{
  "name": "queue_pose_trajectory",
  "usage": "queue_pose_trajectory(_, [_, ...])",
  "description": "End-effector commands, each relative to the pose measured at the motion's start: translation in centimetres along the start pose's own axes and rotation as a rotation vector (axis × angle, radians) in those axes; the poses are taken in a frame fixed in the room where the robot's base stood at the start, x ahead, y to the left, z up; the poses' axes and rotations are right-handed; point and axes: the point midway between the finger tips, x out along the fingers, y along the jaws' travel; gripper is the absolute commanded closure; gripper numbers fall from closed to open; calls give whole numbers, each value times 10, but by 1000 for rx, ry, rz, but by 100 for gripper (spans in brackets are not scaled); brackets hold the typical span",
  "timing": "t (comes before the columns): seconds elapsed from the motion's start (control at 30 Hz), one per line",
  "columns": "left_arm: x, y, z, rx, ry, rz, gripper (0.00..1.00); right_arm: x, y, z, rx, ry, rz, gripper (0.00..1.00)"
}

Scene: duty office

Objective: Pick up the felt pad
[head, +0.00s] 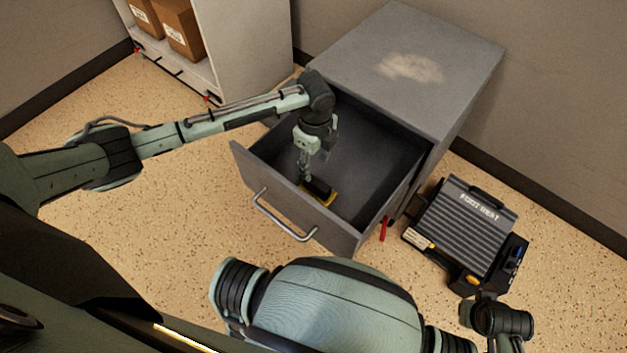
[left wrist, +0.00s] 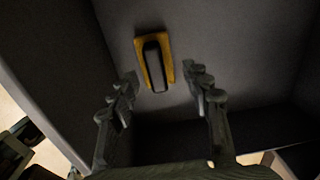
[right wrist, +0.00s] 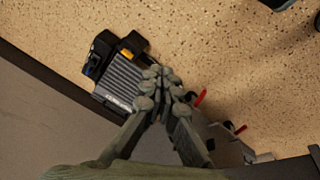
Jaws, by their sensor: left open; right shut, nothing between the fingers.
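The felt pad, a yellow slab with a black grip on top (head: 331,198), lies on the floor of the open grey drawer (head: 375,180), near its front wall. It also shows in the left wrist view (left wrist: 140,49), ahead of the fingertips. My left gripper (head: 306,176) reaches down into the drawer, just above and beside the pad. In the left wrist view its fingers (left wrist: 159,80) are spread wide and empty, with the pad between their lines and farther off. My right gripper (right wrist: 160,82) is shut and empty, outside the drawer and above the floor area.
The drawer belongs to a grey cabinet (head: 440,50) with a scuffed top. Drawer walls stand close around my left gripper. A ribbed foot rest (head: 465,225) stands right of the drawer, near a red object (head: 383,228). A shelf with cardboard boxes (head: 178,28) is at upper left.

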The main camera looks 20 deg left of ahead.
Motion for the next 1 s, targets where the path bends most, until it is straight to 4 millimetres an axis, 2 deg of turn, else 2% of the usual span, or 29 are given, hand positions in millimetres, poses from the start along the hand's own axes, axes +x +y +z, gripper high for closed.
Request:
queue_pose_trajectory(0.03, [1,5,-9,13,17,19,52,-5,-8,0,-6,-2,-15,100])
queue_pose_trajectory(0.1, [8,9,-14,20,26,31,52,-6,-12,1,-10,-5,-21,100])
queue_pose_trajectory(0.37, [38,10,-14,18,24,30,52,-11,-10,-2,-11,-2,-17,100])
queue_pose_trajectory(0.6, [72,11,-14,17,24,28,52,-17,-9,-5,-11,2,-12,100])
queue_pose_trajectory(0.9, [78,11,-14,19,22,26,52,-19,-8,-5,-11,1,-12,100])
queue_pose_trajectory(0.93, [78,11,-14,19,22,26,53,-19,-8,-5,-11,1,-12,100])
queue_pose_trajectory(1.0, [78,10,-14,18,22,26,62,-19,-8,-5,-11,1,-12,100])
